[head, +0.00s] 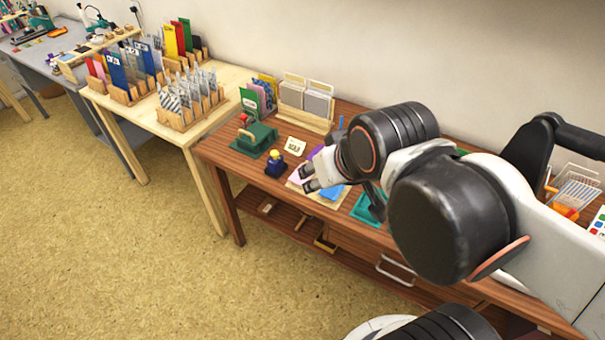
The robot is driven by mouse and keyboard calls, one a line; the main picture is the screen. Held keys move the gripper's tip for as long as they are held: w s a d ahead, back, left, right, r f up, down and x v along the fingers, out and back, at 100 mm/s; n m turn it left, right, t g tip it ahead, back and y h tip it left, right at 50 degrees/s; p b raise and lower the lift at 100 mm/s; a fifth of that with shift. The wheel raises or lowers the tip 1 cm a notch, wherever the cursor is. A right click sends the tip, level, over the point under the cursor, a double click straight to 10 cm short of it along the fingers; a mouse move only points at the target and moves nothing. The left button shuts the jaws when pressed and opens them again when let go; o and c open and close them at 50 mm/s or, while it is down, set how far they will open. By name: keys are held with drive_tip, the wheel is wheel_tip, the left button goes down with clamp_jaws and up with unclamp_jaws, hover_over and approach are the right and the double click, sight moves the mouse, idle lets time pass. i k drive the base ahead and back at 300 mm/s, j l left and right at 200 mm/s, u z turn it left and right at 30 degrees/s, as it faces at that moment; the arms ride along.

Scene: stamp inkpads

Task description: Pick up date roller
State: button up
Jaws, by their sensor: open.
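My gripper (306,179) is open and points left over the brown wooden table, above a light board (293,187) with coloured sheets. Its fingers look empty. A small dark blue stamp-like piece with a yellow top (276,164) stands upright just left of the fingertips, apart from them. A green device with a red-tipped handle (257,139) sits on a green mat farther left. I cannot tell for sure which piece is the date roller. My arm hides much of the table's right part.
A small lettered card (295,146) stands behind the blue piece. A wooden rack with grey pads (305,101) is at the back. A teal piece (367,207) lies beneath my arm. A wire basket (574,190) is at right. The left table (208,136) holds filled racks.

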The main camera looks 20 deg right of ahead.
sight(274, 166)
drive_tip(key=j+z, duration=0.75)
drive_tip(key=k+j+z, duration=0.1)
drive_tip(key=j+z, duration=0.25)
